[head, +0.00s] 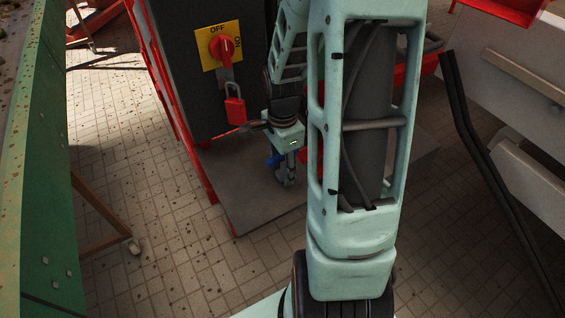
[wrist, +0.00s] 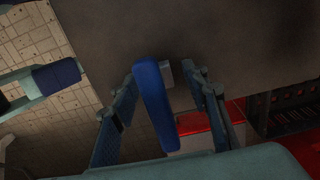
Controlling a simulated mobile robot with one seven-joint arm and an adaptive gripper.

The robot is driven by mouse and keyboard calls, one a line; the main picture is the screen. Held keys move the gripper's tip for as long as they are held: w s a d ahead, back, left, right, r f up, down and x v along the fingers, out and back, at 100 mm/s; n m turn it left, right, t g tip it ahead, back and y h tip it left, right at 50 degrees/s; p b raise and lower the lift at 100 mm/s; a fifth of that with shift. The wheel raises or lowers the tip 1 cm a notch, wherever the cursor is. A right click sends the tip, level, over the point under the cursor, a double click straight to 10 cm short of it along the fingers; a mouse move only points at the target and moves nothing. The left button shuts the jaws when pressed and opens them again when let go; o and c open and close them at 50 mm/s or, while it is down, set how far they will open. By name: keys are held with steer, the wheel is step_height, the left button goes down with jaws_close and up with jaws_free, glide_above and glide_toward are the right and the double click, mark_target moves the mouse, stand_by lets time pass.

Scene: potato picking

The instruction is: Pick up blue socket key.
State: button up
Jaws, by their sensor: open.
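The blue socket key (wrist: 155,105) shows in the wrist view as a long blue bar with a small grey end. It lies between the two fingers of my gripper (wrist: 163,78), which is open with a gap visible on the key's right side. Whether the left finger touches it I cannot tell. In the head view my gripper (head: 287,181) points down over a dark grey platform (head: 245,208). A small blue patch, apparently the key (head: 273,159), shows beside the fingers. The key's lower part is hidden in the head view.
A dark cabinet (head: 180,50) with a red-and-yellow OFF/ON switch (head: 222,46) and a red padlock (head: 235,104) stands close behind my gripper. A green panel (head: 50,200) is at the left.

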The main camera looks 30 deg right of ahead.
steer(key=shift+f, duration=0.25)
jaws_close()
steer(key=shift+r, duration=0.1)
